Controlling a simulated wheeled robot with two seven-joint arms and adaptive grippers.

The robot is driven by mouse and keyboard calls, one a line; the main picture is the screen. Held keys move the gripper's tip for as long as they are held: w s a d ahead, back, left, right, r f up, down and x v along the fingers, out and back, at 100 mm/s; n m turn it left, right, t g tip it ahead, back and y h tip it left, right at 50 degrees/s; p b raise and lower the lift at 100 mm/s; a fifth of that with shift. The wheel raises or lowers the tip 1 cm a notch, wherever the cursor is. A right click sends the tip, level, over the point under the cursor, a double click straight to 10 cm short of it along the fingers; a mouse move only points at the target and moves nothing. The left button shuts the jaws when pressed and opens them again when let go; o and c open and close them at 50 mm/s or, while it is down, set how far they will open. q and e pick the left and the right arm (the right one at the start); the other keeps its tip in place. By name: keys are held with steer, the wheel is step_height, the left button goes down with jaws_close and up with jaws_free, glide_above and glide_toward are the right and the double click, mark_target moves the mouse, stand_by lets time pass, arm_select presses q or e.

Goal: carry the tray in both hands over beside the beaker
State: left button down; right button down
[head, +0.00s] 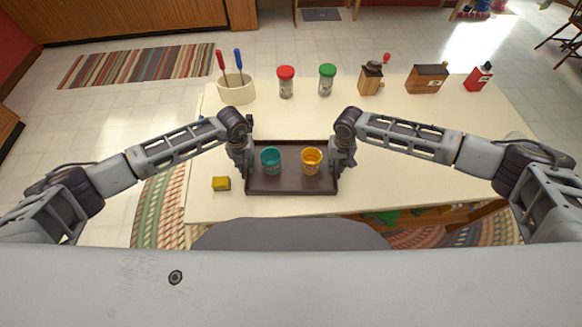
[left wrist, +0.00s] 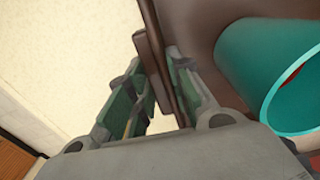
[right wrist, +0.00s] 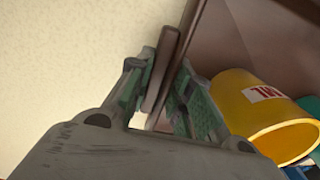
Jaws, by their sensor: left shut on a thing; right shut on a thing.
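The dark brown tray (head: 290,185) lies at the table's near edge, with a teal cup (head: 270,161) and a yellow cup (head: 311,160) standing in it. My left gripper (head: 247,170) is shut on the tray's left side; the left wrist view shows the fingers (left wrist: 160,95) on either side of its handle. My right gripper (head: 338,168) is shut on the right side, its fingers (right wrist: 163,95) around that handle. A cream beaker (head: 236,92) holding a red-handled and a blue-handled tool stands at the back left. Whether the tray touches the table is hard to tell.
A yellow block (head: 221,184) lies left of the tray. A red-lidded jar (head: 286,82), a green-lidded jar (head: 326,80), a grinder (head: 371,78), a wooden box (head: 427,79) and a red box (head: 478,77) line the back. The table (head: 430,125) between is mostly clear.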

arm_select(q)
steer(key=shift+w+r, duration=0.1)
steer(key=shift+r, duration=0.1)
arm_select(e)
steer(key=shift+w+r, duration=0.1)
steer(key=shift+r, duration=0.1)
